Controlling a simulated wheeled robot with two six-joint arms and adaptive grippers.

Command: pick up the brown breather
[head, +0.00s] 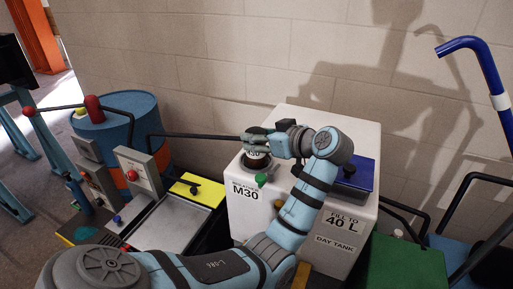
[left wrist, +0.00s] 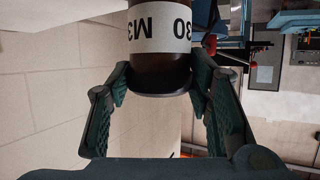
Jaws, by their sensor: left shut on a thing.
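The brown breather (head: 257,161) is a dark brown cylinder with a white M30 label band. It is at the top left of the white day tank (head: 335,125), partly covered by my gripper in the head view. In the left wrist view the breather (left wrist: 160,75) shows upside down between the fingers, its label reading M30. My left gripper (head: 256,142) is shut on the breather; its green padded fingers (left wrist: 162,92) stand on both sides of it. I cannot tell whether the breather touches the tank. My right gripper is not in view.
A green knob (head: 262,180) sticks out from the tank's front, below the breather. A blue box (head: 354,174) sits on the tank's right side. A blue drum (head: 125,127) and a panel with a red button (head: 132,175) stand to the left. A green box (head: 405,264) is at lower right.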

